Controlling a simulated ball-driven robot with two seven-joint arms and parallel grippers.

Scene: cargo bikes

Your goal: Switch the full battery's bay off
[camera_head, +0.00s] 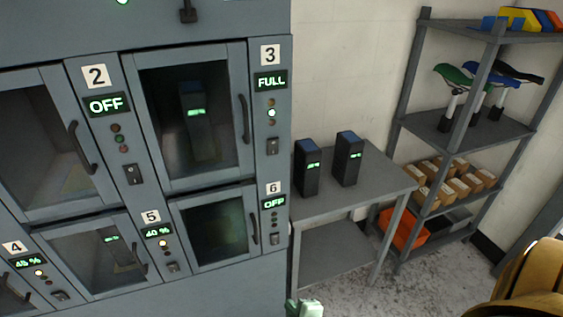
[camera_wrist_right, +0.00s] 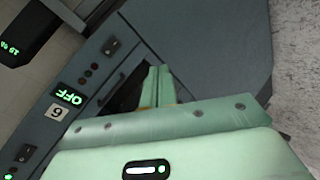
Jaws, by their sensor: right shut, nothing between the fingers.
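Bay 3 (camera_head: 200,120) has a display reading FULL (camera_head: 271,81), and a lit lamp shows below it. Its rocker switch (camera_head: 272,146) sits under the lamps. A dark battery (camera_head: 197,112) with a green readout stands behind its closed glass door. My right gripper (camera_head: 305,308) shows pale green at the bottom edge of the head view, low and right of the cabinet. In the right wrist view its fingers (camera_wrist_right: 158,86) are together and empty, in front of the cabinet, with bay 6's OFF display (camera_wrist_right: 68,97) to their left. My left gripper is not in view.
Bay 2 (camera_head: 105,105) and bay 6 (camera_head: 274,203) read OFF; bay 5 (camera_head: 157,232) shows a percentage. Two dark batteries (camera_head: 307,170) (camera_head: 348,160) stand on a grey table (camera_head: 385,184) right of the cabinet. A shelf rack (camera_head: 470,140) stands farther right. Floor before the table is clear.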

